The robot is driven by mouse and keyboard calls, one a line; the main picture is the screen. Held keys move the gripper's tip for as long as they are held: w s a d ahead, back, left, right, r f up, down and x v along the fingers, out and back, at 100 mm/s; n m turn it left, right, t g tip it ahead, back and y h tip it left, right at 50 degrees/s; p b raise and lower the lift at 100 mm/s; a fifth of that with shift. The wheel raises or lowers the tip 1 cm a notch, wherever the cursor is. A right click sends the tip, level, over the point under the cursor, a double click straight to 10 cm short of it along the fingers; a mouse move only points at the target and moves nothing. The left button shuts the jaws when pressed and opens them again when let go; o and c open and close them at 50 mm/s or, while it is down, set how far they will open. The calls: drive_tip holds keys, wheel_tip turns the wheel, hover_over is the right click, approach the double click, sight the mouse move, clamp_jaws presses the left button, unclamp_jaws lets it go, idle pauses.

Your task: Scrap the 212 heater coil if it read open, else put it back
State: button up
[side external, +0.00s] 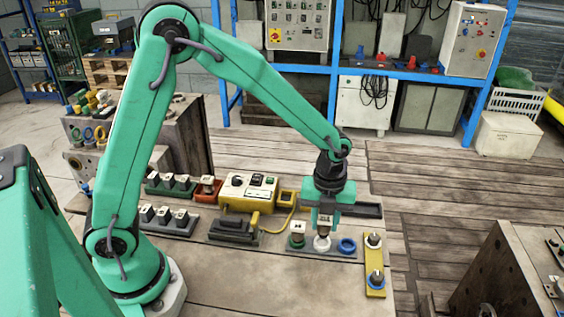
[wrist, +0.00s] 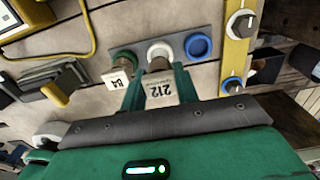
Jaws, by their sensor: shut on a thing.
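My gripper (side external: 325,222) is shut on the heater coil labelled 212 (wrist: 159,90). The coil is upright at the white ring (wrist: 160,49) on a grey plate; I cannot tell whether its lower end is seated in the ring or just above it. To its left, a coil labelled 84 (wrist: 119,78) stands in the green ring (side external: 297,242). To its right, the blue ring (side external: 346,245) is empty. A yellow tester box (side external: 240,200) with a dark dial stands behind and left; its reading is too small to make out.
A yellow strip with two knobs (side external: 375,262) lies right of the rings. A dark tray (side external: 368,211) lies behind my gripper. A red bin (side external: 207,189), a green rack (side external: 155,188), a grey rack (side external: 180,228) with coils and a black fixture (side external: 232,231) stand left.

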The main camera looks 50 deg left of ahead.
sight(324, 230)
drive_tip(key=shift+f, duration=0.8)
drive_tip(key=shift+f, duration=0.75)
idle(1.9)
drive_tip(key=o, duration=1.5)
drive_tip(key=shift+r, duration=0.15)
drive_tip(key=shift+r, duration=3.6)
drive_tip(key=shift+r, duration=0.1)
